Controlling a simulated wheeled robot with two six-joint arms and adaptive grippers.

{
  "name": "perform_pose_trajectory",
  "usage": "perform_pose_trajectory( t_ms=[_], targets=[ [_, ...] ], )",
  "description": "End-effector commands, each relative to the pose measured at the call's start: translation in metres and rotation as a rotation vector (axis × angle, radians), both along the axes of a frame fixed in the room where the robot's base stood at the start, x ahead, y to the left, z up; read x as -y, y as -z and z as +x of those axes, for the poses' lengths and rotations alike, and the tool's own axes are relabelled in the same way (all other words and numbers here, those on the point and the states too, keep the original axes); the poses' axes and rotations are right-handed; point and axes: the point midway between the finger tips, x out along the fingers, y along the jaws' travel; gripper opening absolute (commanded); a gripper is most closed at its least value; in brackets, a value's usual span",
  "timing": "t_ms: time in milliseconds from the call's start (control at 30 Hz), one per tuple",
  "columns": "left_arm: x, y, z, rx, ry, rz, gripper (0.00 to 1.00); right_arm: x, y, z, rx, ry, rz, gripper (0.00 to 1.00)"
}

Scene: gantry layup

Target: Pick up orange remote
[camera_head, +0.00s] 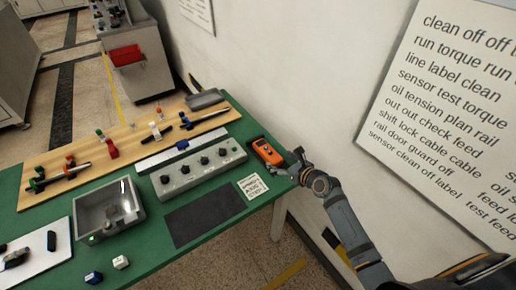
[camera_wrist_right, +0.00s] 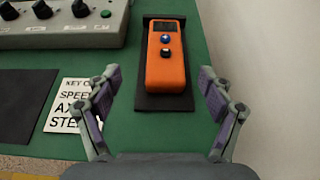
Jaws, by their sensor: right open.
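The orange remote (camera_head: 267,152) has a dark screen and two buttons and lies on a black pad at the right end of the green table. In the right wrist view the remote (camera_wrist_right: 166,56) lies lengthwise ahead of the fingers, on its black pad (camera_wrist_right: 166,102). My right gripper (camera_head: 297,164) is at the table's right edge, just right of the remote. In the wrist view my right gripper (camera_wrist_right: 158,103) is open and empty, with its fingers wide apart on either side of the pad's near end. My left gripper does not show.
A grey control box (camera_head: 197,173) with several black knobs stands left of the remote. A printed card (camera_head: 252,186) and a dark mat (camera_head: 204,213) lie in front of it. A metal bin (camera_head: 109,212) and a wooden board (camera_head: 90,142) with parts are further left. A wall (camera_head: 310,75) rises behind the table.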

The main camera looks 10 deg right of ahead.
Motion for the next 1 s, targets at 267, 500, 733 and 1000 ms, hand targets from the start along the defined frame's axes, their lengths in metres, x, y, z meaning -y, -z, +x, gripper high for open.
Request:
perform_pose_trajectory(
  t_ms=[267, 500, 733, 1000],
  targets=[
    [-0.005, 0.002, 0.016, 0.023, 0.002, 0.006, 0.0, -0.004, 0.004, 0.012, 0.001, 0.003, 0.012, 0.81],
    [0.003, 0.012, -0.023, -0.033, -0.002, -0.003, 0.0, -0.015, 0.019, 0.044, 0.002, 0.002, 0.009, 0.81],
    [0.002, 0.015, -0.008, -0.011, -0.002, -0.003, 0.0, -0.017, 0.025, 0.053, 0.001, 0.002, 0.008, 0.81],
    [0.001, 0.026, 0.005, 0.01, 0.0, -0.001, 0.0, -0.024, 0.045, 0.089, 0.001, 0.001, 0.009, 0.81]
  ],
)
